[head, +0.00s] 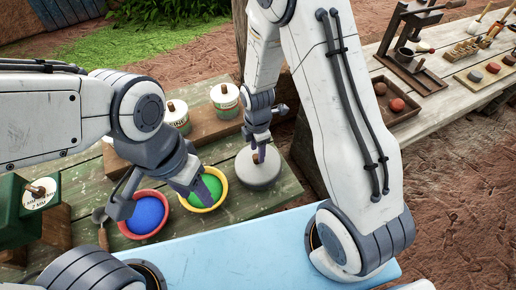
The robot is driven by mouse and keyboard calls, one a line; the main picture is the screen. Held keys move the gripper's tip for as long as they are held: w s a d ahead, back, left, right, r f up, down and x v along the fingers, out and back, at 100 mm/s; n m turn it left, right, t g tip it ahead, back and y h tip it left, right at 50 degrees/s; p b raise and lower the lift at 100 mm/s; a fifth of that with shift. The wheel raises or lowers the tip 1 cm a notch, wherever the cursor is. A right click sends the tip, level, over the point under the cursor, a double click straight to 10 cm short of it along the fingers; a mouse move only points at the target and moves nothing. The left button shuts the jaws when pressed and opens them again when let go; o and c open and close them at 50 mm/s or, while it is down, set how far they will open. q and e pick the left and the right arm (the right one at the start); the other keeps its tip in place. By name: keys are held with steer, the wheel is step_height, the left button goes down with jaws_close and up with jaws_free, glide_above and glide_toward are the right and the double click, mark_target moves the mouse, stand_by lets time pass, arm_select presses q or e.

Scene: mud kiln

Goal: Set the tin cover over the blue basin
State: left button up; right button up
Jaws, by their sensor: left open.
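The basin with blue contents (147,215) has a red rim and stands uncovered at the front left of the green plank table. The tin cover (259,176) is a round grey lid with a small tan knob, lying on the table to the right of the bowls. My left gripper (164,198) is open, its fingers spread above the red-rimmed basin and the yellow bowl, hiding part of both. My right gripper (262,152) points down at the cover's knob. A finger overlaps the knob, and I cannot tell whether the jaws grip it.
A yellow bowl with green contents (210,200) stands between basin and cover. Several white-and-green tins (225,98) with knobs stand on a raised board behind. A trowel (101,225) and a green box (20,205) are at the left. A side bench (427,115) holds a tray and tools.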

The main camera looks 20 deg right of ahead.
steer(key=shift+r+p, duration=0.35)
steer(key=shift+r, duration=0.15)
steer(key=shift+w+r+b, duration=0.1)
steer(key=shift+r+b, duration=0.25)
steer(key=shift+r, duration=0.05)
step_height(320, 180, up, 10)
steer(key=b, duration=0.2)
steer(key=s+a+r+m, duration=0.3)
steer(key=s+m, duration=0.3)
steer(key=s, duration=0.4)
steer(key=s+a+r+m+y, duration=0.1)
steer(key=s+a+r+m, duration=0.3)
steer(key=s+m, duration=0.3)
steer(key=shift+s+a+r, duration=0.2)
steer(key=shift+s+r, duration=0.25)
steer(key=shift+s, duration=1)
